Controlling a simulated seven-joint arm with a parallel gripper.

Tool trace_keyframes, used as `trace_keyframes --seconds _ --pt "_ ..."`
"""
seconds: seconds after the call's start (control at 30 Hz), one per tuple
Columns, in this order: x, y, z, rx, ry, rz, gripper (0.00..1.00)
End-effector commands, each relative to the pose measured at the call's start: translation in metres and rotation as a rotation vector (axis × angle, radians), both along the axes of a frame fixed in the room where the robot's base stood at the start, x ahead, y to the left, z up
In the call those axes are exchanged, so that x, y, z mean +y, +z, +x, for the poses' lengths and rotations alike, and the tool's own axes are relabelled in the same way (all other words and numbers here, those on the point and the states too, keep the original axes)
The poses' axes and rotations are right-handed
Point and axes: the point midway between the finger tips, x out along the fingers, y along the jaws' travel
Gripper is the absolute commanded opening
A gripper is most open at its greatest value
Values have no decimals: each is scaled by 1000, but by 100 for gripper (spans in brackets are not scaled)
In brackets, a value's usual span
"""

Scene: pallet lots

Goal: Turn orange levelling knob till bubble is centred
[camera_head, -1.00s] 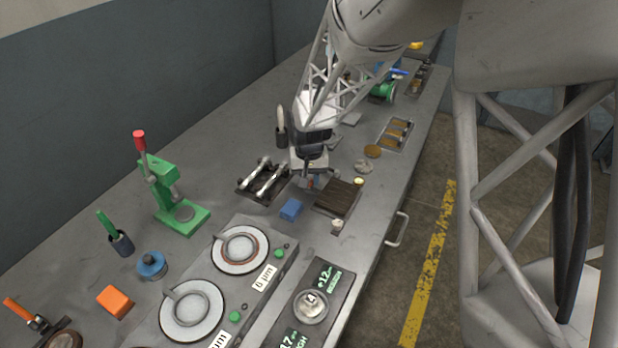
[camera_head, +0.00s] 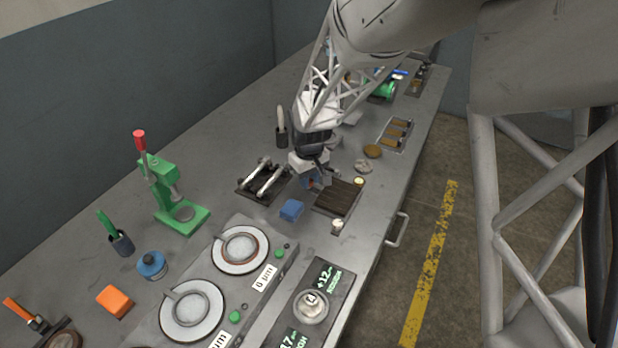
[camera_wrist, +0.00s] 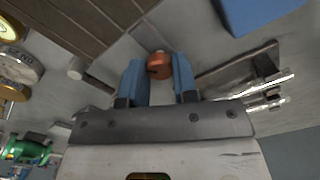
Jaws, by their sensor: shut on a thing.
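The orange knob (camera_wrist: 158,66) shows between the two blue fingers of my gripper (camera_wrist: 159,76) in the wrist view. The fingers are shut on its sides, and its dark slot or mark faces left. In the head view my gripper (camera_head: 318,181) points down at the left edge of a dark slatted plate (camera_head: 338,199), and the knob is mostly hidden by it. A small pale-yellow disc (camera_head: 358,181) sits at the plate's far right corner. I cannot tell whether it is the level, and no bubble can be made out.
A blue block (camera_head: 291,210) lies just in front of my gripper. A dark fixture with two metal levers (camera_head: 264,180) stands to its left. A pale round peg (camera_head: 337,225) stands by the plate's near corner. Round discs (camera_head: 372,151) lie beyond the plate.

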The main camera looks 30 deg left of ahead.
Motion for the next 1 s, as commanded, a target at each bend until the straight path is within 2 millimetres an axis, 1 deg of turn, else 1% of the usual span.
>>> trace_keyframes --seconds 0.27,0.3,0.47,0.77,0.87,1.0 --pt "0 1 0 0 1 1 4" --pt "0 1 0 0 1 1 29" --pt "0 1 0 0 0 1 53" --pt "0 1 0 0 0 1 53" --pt "0 4 0 0 0 1 53" --pt "1 13 1 -2 0 1 53"
